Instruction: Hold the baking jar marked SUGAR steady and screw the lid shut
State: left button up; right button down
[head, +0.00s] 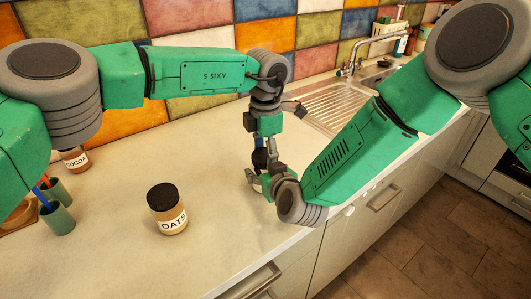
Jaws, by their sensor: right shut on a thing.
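No SUGAR label shows in the head view, and I cannot make out that jar or its lid. My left arm reaches across from the left and its wrist points down. My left gripper (260,158) is a small dark shape below that wrist, and I cannot tell whether it is open. My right gripper (254,182) shows only as grey finger parts beside my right wrist, low and close under the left gripper. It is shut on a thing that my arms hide.
A jar marked OATS (167,208) with a black lid stands upright on the pale worktop (130,262). A COCOA jar (75,160) and green cups (57,218) stand at the left. The sink (372,80) is at the back right. The worktop's front edge is near the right gripper.

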pick_arm(q)
jog(key=o, duration=0.4)
pick_arm(e)
jog(key=shift+s+a, duration=0.1)
jog(key=shift+a, duration=0.05)
pick_arm(q)
jog(key=shift+r, duration=2.25)
notch_tip(320, 180, up, 2)
jog(key=n, duration=0.4)
jog(key=shift+a, duration=0.15)
jog(key=n, duration=0.1)
jog(key=r+n, duration=0.1)
jog(key=n, duration=0.1)
jog(key=shift+r, duration=0.25)
